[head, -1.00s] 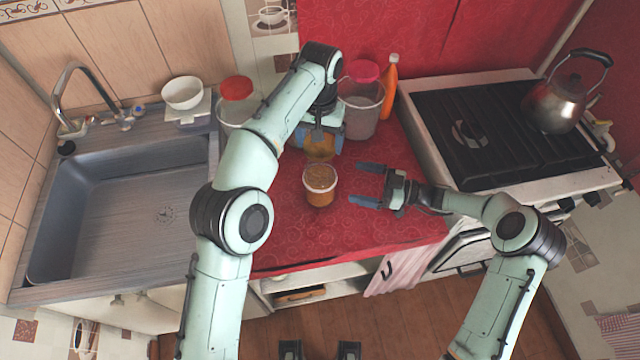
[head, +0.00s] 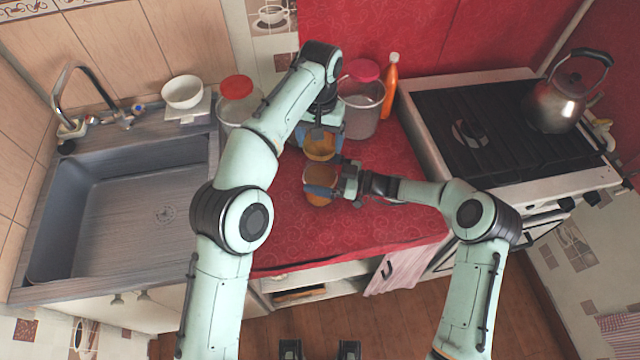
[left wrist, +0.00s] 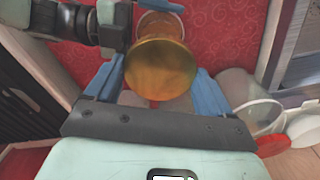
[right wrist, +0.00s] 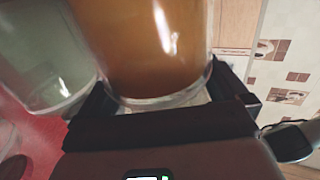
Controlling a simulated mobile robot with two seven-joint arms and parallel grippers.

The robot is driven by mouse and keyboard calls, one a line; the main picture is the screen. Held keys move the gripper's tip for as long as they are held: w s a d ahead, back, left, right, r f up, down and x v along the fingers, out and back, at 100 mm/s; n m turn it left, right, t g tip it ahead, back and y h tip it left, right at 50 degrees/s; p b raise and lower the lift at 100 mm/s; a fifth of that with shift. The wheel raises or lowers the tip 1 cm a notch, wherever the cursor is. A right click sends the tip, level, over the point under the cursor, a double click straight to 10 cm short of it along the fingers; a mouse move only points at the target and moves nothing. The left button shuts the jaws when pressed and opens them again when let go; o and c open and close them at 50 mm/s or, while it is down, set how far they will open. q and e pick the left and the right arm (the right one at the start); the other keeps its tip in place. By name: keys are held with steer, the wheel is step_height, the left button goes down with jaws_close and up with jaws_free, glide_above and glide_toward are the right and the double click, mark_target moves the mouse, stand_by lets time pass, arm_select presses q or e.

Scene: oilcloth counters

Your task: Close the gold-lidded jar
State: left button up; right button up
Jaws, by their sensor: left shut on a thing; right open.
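The gold lid (head: 320,147) is in my left gripper (head: 320,133), over the counter just behind the jar. In the left wrist view the round gold lid (left wrist: 160,68) sits between the blue fingers. The jar (head: 318,176) is glass with orange-brown contents and stands upright on the red counter, its top partly hidden. My right gripper (head: 330,178) is open with its fingers on either side of the jar. The right wrist view shows the jar (right wrist: 145,45) large between the fingers; I cannot tell whether they touch it.
A red-lidded container (head: 237,88), a pink-lidded container (head: 362,105) and an orange bottle (head: 391,85) stand at the back of the red oilcloth counter (head: 390,225). The sink (head: 120,220) is left, the stove with kettle (head: 556,100) right. The counter's front is clear.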

steer(key=c, duration=1.1)
arm_select(q)
steer(key=shift+f, duration=2.5)
steer(key=shift+f, duration=0.9)
steer(key=shift+f, duration=0.55)
